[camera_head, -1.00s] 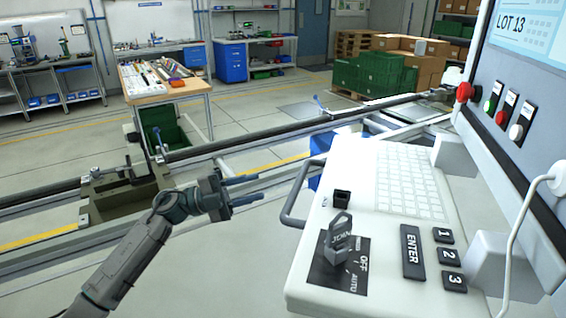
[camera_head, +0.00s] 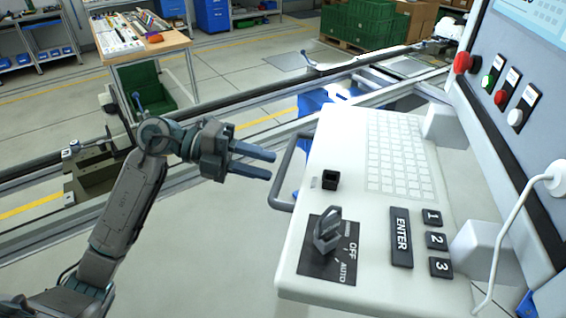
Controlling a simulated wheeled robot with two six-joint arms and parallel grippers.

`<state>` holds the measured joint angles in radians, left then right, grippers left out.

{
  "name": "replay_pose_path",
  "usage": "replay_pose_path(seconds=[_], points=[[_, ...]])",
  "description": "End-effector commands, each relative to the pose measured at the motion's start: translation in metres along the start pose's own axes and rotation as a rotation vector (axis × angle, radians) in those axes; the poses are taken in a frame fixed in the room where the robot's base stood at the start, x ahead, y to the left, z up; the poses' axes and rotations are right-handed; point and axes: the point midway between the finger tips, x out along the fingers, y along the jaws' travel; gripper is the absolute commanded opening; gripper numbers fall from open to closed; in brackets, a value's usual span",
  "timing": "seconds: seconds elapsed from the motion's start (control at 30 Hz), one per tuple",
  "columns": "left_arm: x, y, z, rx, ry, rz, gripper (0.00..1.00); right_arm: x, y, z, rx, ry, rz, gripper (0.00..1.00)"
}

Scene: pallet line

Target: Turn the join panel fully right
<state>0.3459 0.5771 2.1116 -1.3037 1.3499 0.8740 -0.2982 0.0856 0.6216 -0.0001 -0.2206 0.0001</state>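The join panel's grey rotary knob (camera_head: 328,232) stands on a dark square plate (camera_head: 312,262) at the front left of the white console (camera_head: 372,232). The plate carries the words OFF and AUTO to the knob's right; the knob's own lettering is too small to read now. My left gripper (camera_head: 273,164) is left of the console, close to its grey side handle (camera_head: 284,172). Its two fingers are apart with nothing between them. It is clear of the knob. My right gripper is out of view.
A small black square socket (camera_head: 330,179) sits behind the knob. The ENTER key (camera_head: 401,236) and number keys lie to its right. A red button (camera_head: 463,62) is on the upright cabinet. A white cable hangs at right. Rails run behind.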

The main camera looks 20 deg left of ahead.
Motion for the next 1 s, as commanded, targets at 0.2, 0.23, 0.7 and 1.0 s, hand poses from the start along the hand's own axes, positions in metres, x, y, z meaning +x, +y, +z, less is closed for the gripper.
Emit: replay_pose_path(seconds=[0.2, 0.23, 0.7, 1.0], points=[[0.025, -0.003, -0.001, -0.003, 0.002, -0.004, 0.33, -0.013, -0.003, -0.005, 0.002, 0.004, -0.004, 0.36], [0.028, -0.003, 0.000, -0.002, 0.002, -0.005, 0.33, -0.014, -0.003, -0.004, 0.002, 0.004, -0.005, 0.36], [0.048, 0.000, 0.000, -0.001, 0.000, 0.000, 0.33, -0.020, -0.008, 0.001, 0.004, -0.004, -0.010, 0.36], [0.047, 0.000, 0.000, -0.001, 0.000, 0.000, 0.06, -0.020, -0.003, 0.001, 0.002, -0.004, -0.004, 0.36]])
